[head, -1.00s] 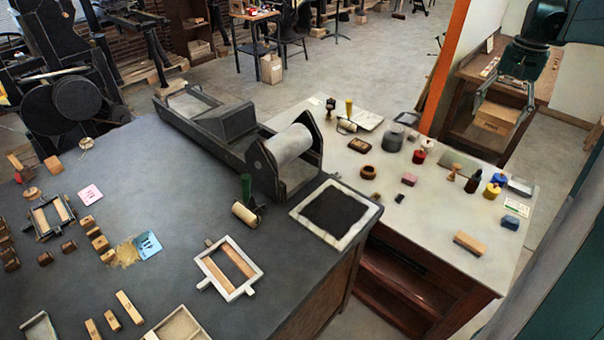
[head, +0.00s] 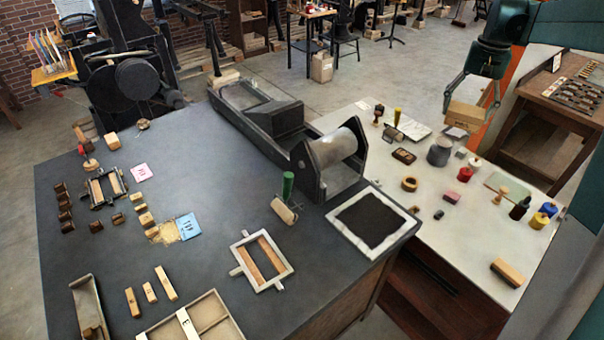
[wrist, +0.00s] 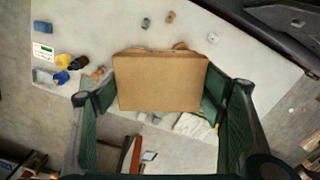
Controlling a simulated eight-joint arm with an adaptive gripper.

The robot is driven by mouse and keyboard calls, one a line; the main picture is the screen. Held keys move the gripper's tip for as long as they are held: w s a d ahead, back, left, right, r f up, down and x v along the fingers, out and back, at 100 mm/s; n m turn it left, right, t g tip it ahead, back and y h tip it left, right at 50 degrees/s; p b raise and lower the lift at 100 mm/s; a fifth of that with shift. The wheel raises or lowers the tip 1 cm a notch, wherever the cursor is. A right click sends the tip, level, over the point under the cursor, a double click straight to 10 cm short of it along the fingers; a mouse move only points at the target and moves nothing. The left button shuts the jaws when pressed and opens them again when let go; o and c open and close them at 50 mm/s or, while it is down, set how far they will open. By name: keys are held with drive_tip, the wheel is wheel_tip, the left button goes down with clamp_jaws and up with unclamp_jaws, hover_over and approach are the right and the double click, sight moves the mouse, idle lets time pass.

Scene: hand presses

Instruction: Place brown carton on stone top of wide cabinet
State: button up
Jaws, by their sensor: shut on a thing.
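The brown carton (head: 464,114) is held between the two fingers of my gripper (head: 471,106), which is shut on it. In the head view it hangs in the air at the far right edge of the pale stone top (head: 455,245) of the wide cabinet. In the wrist view the carton (wrist: 160,82) fills the middle, with a green finger at each side. There it covers part of the stone top (wrist: 235,75) and its edge. The carton's underside and its exact height above the stone are hidden.
A grey jar (head: 440,151), a red pot (head: 466,172), a dark bottle (head: 520,208) and several small items stand on the stone top. A wooden block (head: 508,272) lies near its front. The front middle is mostly clear. A black press (head: 325,160) stands to the left.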

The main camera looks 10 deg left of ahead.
drive_tip(key=w+a+n+p, duration=0.3)
drive_tip(key=a+n, duration=0.4)
drive_tip(key=a, duration=3.6)
drive_tip(key=s+a+n+p, duration=0.15)
drive_tip(key=s+a, duration=0.45)
drive_tip(key=a, duration=0.8)
drive_tip(key=s+a+n+p, duration=0.1)
drive_tip(key=s+a+n, duration=0.35)
drive_tip(key=a, duration=0.85)
drive_tip(key=s+a+n+p, duration=0.1)
drive_tip(key=s+a, duration=0.7)
drive_tip(key=a, duration=0.6)
wheel_tip(320, 180, down, 18)
drive_tip(key=shift+w+d+b, duration=0.3)
drive_tip(key=shift+w+d, duration=0.05)
drive_tip(key=shift+f, duration=0.25)
drive_tip(key=shift+f, duration=3)
